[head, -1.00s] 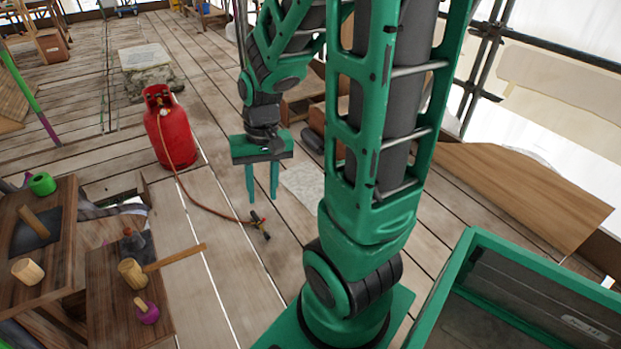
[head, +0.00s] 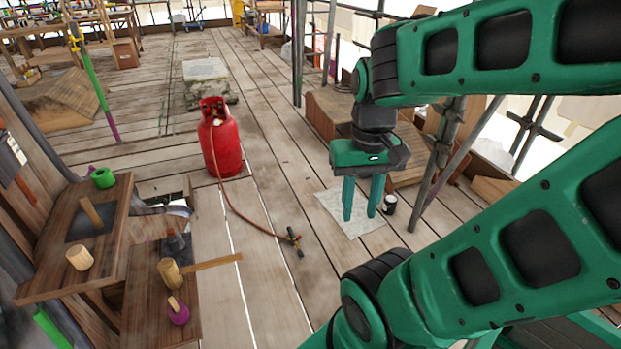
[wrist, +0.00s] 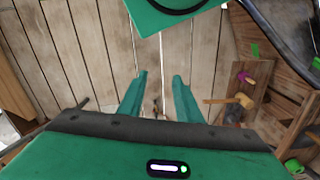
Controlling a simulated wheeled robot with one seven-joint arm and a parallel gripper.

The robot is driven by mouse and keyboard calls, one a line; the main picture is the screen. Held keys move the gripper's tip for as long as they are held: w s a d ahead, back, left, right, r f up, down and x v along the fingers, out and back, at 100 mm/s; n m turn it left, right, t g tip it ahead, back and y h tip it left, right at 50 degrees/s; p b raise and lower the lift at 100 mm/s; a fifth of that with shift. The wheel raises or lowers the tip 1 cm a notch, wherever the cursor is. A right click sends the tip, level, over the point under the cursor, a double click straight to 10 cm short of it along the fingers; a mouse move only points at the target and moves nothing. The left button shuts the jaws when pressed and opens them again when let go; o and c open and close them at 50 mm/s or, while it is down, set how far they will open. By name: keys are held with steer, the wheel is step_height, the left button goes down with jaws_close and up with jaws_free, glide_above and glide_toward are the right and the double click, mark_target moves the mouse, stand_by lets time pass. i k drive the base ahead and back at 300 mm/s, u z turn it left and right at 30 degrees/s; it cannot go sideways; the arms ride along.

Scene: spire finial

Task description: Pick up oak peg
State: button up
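My gripper (head: 361,205) hangs over the floor to the right of the red gas bottle, fingers pointing down. It also shows in the wrist view (wrist: 160,78), with its two fingers apart and nothing between them. Two plain wooden pieces lie on the left bench: a pale short cylinder (head: 80,257) and a longer brown stick (head: 91,212) on a dark pad. I cannot tell which of them is the oak peg. Both are well to the left of my gripper and apart from it.
A wooden mallet (head: 170,273) and a purple wooden-handled tool (head: 178,313) are on the lower bench (head: 140,305). A green roll (head: 103,177) sits on the upper one. The red gas bottle (head: 220,145) and its hose cross the middle floor. A black can (head: 390,204) stands right.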

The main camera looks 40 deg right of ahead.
mark_target(83, 201)
steer(key=z, duration=0.15)
steer(key=i, duration=1)
steer(key=u, duration=1.35)
